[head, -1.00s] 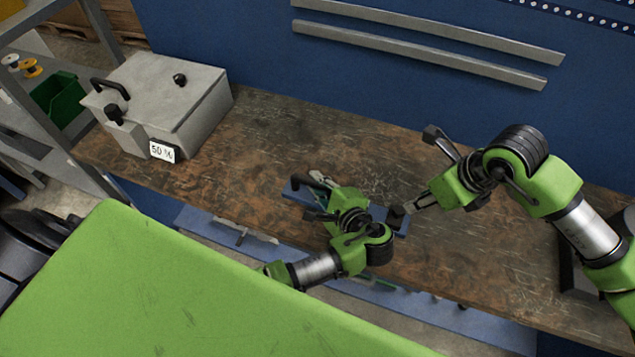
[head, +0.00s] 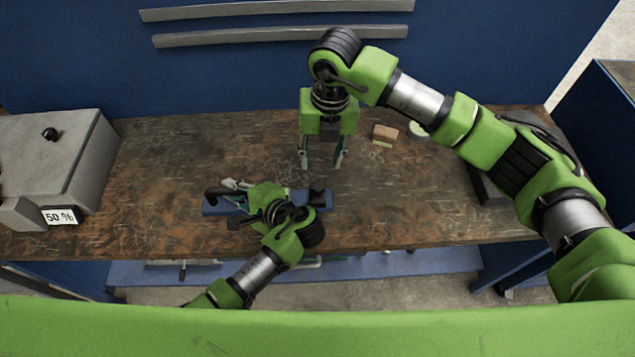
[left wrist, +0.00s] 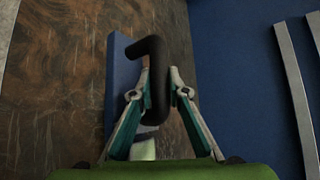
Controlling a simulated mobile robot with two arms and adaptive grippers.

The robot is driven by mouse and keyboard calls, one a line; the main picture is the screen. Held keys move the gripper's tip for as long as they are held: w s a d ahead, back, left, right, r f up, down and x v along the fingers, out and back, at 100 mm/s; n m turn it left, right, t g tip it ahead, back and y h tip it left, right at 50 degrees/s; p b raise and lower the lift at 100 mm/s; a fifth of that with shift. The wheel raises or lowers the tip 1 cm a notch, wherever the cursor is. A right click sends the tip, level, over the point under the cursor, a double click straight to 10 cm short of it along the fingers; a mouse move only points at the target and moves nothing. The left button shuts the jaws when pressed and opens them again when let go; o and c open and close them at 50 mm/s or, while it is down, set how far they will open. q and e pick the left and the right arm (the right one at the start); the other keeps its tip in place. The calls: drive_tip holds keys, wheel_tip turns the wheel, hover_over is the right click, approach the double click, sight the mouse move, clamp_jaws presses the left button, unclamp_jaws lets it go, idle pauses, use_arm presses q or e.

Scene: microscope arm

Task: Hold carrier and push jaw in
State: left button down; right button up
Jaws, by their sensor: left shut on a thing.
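A blue plate (head: 232,207) lies on the bench, mostly covered by my left arm. A black curved piece (head: 216,194) stands at its left end and a small black block (head: 317,195) sits at its right end; I cannot tell which is the carrier or the jaw. My left gripper (head: 232,186) is shut on the black curved piece (left wrist: 155,75), as the left wrist view shows, with the blue plate (left wrist: 122,80) behind it. My right gripper (head: 322,164) points down, open and empty, behind the black block and apart from it.
A grey box (head: 60,150) with a "50 %" label stands at the left. A brown block (head: 385,134) and a pale green round thing (head: 418,129) lie behind and right of my right gripper. The bench (head: 420,200) is clear to the right of the plate.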

sight(317, 188)
drive_tip(key=f+m, duration=0.1)
drive_tip(key=f, duration=0.2)
drive_tip(key=f+m, duration=0.1)
drive_tip(key=f, duration=0.3)
drive_tip(key=f+m, duration=0.1)
drive_tip(key=f, duration=0.3)
drive_tip(key=shift+a+g+h, duration=0.3)
drive_tip(key=shift+a+h, duration=0.05)
drive_tip(key=shift+h, duration=0.05)
drive_tip(key=shift+r, duration=0.1)
clamp_jaws()
